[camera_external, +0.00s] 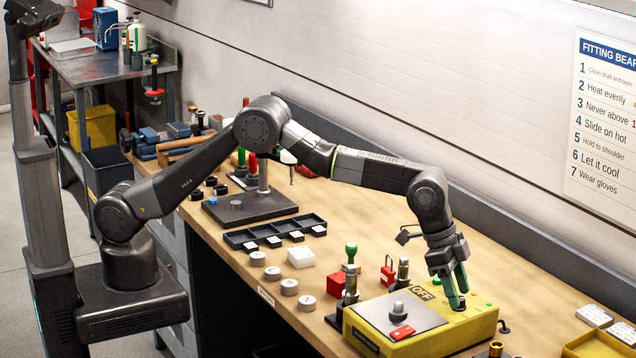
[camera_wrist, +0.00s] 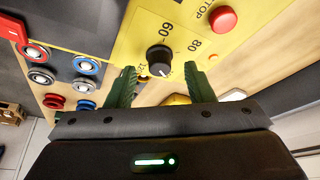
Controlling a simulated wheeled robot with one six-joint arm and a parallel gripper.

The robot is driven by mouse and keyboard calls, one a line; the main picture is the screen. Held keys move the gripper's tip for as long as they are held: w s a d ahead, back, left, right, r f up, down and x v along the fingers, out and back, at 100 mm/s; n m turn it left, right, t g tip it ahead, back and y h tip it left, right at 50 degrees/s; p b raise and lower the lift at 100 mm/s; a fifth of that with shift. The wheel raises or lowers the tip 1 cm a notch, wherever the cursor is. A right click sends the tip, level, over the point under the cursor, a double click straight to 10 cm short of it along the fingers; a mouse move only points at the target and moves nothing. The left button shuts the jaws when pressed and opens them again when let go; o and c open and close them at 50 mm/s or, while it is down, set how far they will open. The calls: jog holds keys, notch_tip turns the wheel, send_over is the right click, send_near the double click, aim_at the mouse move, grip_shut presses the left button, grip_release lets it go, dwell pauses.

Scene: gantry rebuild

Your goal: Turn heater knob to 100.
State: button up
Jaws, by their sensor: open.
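The yellow heater box (camera_external: 430,340) stands at the right front of the bench, with a grey plate on top. In the wrist view its yellow panel (camera_wrist: 137,38) carries a black round knob (camera_wrist: 159,57), with the numbers 60 and 80 printed around it. A pale pointer mark on the knob faces the lower right of the picture. My gripper (camera_external: 456,300) points down over the right part of the box. In the wrist view my gripper (camera_wrist: 160,70) is open, one green finger on each side of the knob. I cannot tell whether either finger touches it.
A red STOP button (camera_wrist: 223,19) sits close to the knob. A red padlock-like piece (camera_external: 388,270) and metal posts stand behind the box. A black compartment tray (camera_external: 270,230) and several pale discs lie left. A yellow tray (camera_external: 597,343) is at the right front.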

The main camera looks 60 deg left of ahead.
jog(key=b+v, duration=0.2)
jog(key=v, duration=1)
jog(key=shift+r, duration=0.4)
jog(key=shift+s, duration=0.1)
jog(key=p+x, duration=0.2)
jog(key=x, duration=1.1)
jog(key=shift+f, duration=0.45)
jog(key=shift+r, duration=0.15)
